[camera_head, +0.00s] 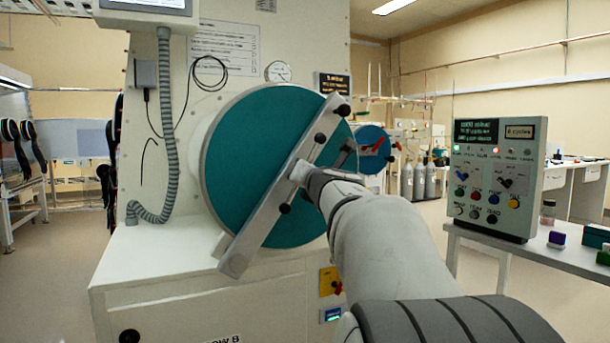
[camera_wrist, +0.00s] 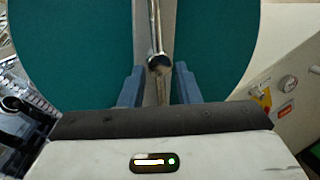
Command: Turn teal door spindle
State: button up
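The round teal door (camera_head: 240,150) faces me in the head view, with a pale metal bar (camera_head: 262,215) slanting across it and black knobs along the bar. In the wrist view the teal door (camera_wrist: 80,55) shows on both sides of the pale bar. A thin shiny metal rod with a rounded knob, seemingly the spindle (camera_wrist: 159,62), runs in front of the bar. My gripper (camera_wrist: 160,84) has its two blue fingers apart, one on each side of the rod, with gaps visible. In the head view my wrist hides the spindle and fingertips.
A grey hose (camera_head: 165,120) hangs left of the door. A control panel (camera_head: 492,175) stands on a table (camera_head: 560,255) at the right. A smaller teal door (camera_head: 372,148) is behind. A yellow switch plate (camera_head: 329,281) sits below the door. Open floor lies at the left.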

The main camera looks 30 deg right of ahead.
jog(key=shift+v, duration=1.45)
jog(key=s+a+f+m+g+y+p, duration=0.1)
jog(key=s+a+f+m+g+p, duration=0.2)
jog(key=s+a+m+g+p, duration=0.2)
jog(key=s+a+f+m+g+y+p, duration=0.2)
jog(key=s+a+f+m+g+p, duration=0.1)
jog(key=s+a+m+p, duration=0.7)
jog(key=s+a+f+m+g+y+p, duration=0.2)
jog(key=s+a+m+g+p, duration=0.4)
jog(key=p, duration=0.7)
jog(key=s+a+f+m, duration=0.1)
jog(key=s+a+m, duration=0.1)
jog(key=s+m, duration=0.2)
jog(key=shift+a+f+m+g, duration=0.3)
jog(key=shift+a+f+m, duration=0.05)
jog(key=shift+m, duration=0.55)
jog(key=shift+o, duration=0.5)
jog(key=shift+s, duration=0.1)
